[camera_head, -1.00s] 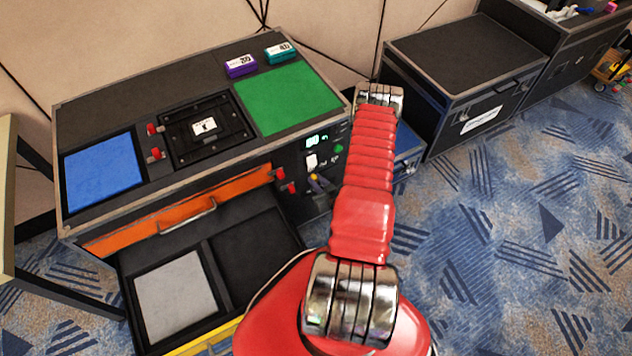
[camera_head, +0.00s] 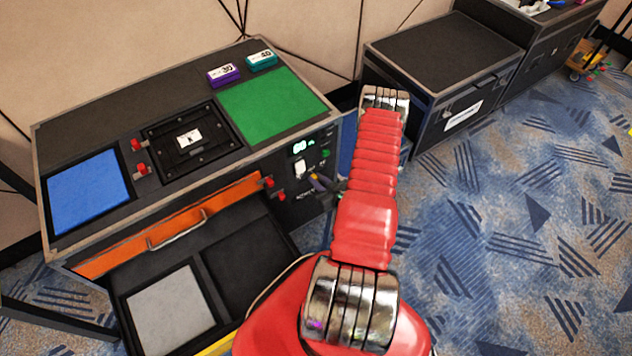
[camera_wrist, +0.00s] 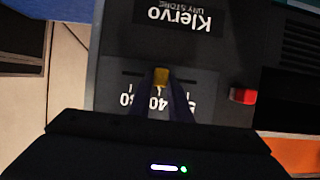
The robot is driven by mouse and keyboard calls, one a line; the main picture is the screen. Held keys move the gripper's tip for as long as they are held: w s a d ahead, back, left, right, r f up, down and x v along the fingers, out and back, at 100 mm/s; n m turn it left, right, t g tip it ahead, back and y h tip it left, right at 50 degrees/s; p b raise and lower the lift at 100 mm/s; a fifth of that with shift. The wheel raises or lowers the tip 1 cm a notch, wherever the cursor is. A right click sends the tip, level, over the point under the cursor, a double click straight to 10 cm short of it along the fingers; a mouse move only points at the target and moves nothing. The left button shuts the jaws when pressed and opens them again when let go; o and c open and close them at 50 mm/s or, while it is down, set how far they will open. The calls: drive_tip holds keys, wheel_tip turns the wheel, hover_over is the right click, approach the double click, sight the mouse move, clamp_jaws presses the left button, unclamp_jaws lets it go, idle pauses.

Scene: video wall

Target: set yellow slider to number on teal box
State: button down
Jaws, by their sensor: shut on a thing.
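The teal box (camera_head: 261,60) stands at the back of the case top, and its label reads 40. The yellow slider (camera_wrist: 161,76) sits in a slot on the case's front panel. Numbers are printed beside it, upside down in the wrist view; the slider is close to the 40 mark (camera_wrist: 156,103), partly behind my fingers. My gripper (camera_wrist: 161,84) is shut on the yellow slider. In the head view my gripper (camera_head: 322,185) is at the right end of the front panel, with the slider itself hard to make out there.
A purple box (camera_head: 223,74) is left of the teal one. The drawer (camera_head: 245,262) is open below. Another black case (camera_head: 440,60) stands at right.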

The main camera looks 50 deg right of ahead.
drive_tip(key=c, duration=1.6)
unclamp_jaws()
drive_tip(key=shift+c, duration=0.2)
drive_tip(key=shift+s, duration=0.1)
drive_tip(key=v, duration=1.3)
drive_tip(key=shift+s, duration=0.3)
drive_tip(key=shift+a, duration=0.1)
